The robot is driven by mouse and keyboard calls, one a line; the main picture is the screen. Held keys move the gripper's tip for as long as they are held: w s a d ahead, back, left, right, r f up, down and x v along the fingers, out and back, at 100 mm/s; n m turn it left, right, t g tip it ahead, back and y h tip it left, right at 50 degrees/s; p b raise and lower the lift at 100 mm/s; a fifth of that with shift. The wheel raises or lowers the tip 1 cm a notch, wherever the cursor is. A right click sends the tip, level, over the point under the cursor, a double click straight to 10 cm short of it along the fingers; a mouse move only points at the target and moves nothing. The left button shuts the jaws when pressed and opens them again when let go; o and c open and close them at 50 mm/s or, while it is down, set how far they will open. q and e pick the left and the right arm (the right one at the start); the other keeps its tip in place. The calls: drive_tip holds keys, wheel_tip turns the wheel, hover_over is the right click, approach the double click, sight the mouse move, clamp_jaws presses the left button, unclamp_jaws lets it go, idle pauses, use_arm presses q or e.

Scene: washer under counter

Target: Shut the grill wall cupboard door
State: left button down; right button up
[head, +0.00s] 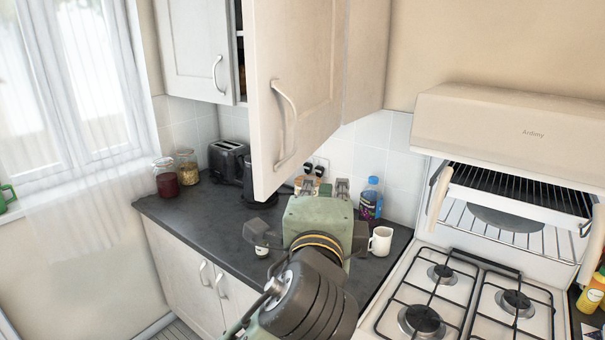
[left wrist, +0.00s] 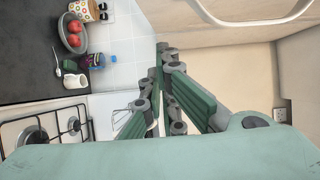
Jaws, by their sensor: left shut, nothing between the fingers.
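The cream grill wall cupboard door (head: 320,80) stands open, swung out toward me, with a curved bar handle (head: 285,125) on its face. The cupboard's side (head: 365,55) shows behind it, next to the grill. In the left wrist view the handle (left wrist: 262,38) arcs across the top right. My left gripper (head: 324,188) is just below and right of the door's lower edge, over the counter. Its fingers (left wrist: 167,50) are shut with nothing between them. I cannot tell whether they touch the door. My right gripper is in neither view.
The grill hood (head: 515,130) stands over the hob (head: 465,300) at the right. A blue-capped bottle (head: 370,200), a white mug (head: 381,241), a toaster (head: 229,160) and jars (head: 187,167) stand on the dark counter (head: 190,215). Another wall cupboard (head: 193,50) is at the left.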

use_arm(q)
drive_tip(key=a, duration=0.1)
drive_tip(key=w+a+p, duration=0.1)
drive_tip(key=a, duration=0.2)
drive_tip(key=shift+w+p, duration=0.35)
drive_tip(key=shift+d, duration=0.2)
drive_tip(key=shift+w+a, duration=0.1)
